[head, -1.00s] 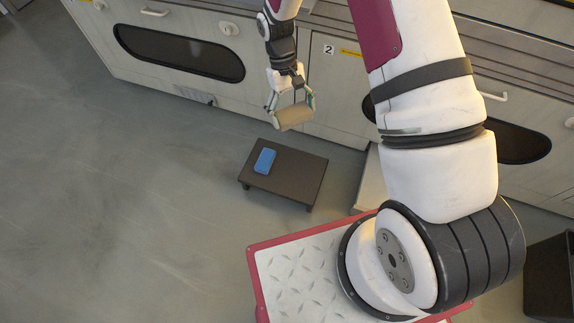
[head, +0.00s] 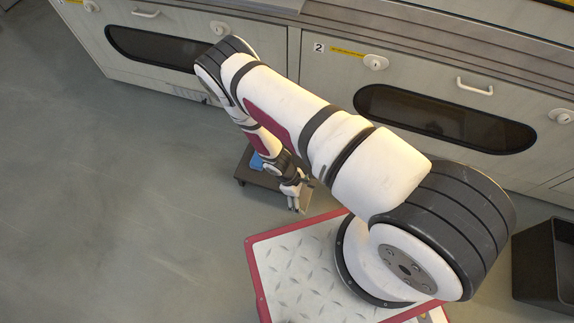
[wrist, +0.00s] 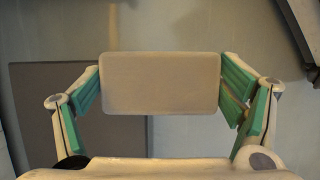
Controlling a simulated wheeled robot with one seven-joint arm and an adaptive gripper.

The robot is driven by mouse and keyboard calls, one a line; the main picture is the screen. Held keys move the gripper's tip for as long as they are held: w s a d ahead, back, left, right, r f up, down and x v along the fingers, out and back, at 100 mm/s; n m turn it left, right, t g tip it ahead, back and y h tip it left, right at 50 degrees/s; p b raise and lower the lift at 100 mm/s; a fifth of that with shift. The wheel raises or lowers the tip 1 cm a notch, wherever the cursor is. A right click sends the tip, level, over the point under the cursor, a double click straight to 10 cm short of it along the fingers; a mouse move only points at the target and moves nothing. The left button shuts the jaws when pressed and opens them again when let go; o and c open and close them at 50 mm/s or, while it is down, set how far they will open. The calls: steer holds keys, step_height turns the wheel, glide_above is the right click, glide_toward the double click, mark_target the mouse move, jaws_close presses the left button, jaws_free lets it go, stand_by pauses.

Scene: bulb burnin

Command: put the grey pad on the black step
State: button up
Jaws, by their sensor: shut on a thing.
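The grey pad (wrist: 160,82), a rounded block that looks beige-grey in this light, is held between the green-lined fingers of my gripper (wrist: 162,88). It spans the gap from finger to finger. The black step (head: 243,176), a low dark platform, stands on the floor, partly covered by my arm. My gripper (head: 293,199) is at its right front side in the head view, where the pad is hard to make out. In the wrist view the step (wrist: 45,115) lies left of and behind the pad, whose left part overlaps its right edge in the picture.
Grey cabinets (head: 325,75) with dark windows and handles line the back. A black bin (head: 545,265) stands at the right. The floor (head: 120,210) left of the step is clear.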

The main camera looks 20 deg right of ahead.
steer(key=w+b, duration=0.1)
steer(key=w, duration=0.3)
steer(key=w+d+f+b, duration=0.1)
steer(key=w+b, duration=0.1)
steer(key=w, duration=0.3)
steer(key=w+d+b, duration=0.1)
steer(key=w, duration=0.3)
steer(key=shift+w+f, duration=0.15)
steer(key=shift+w+d+f+b, duration=0.1)
steer(key=shift+w+f+b, duration=0.15)
steer(key=shift+f+b, duration=0.55)
steer(key=shift+w+f+b, duration=0.2)
steer(key=shift+f+b, duration=0.3)
steer(key=shift+f, duration=0.55)
steer(key=shift+r, duration=0.1)
steer(key=o, duration=0.8)
steer(key=shift+o, duration=1)
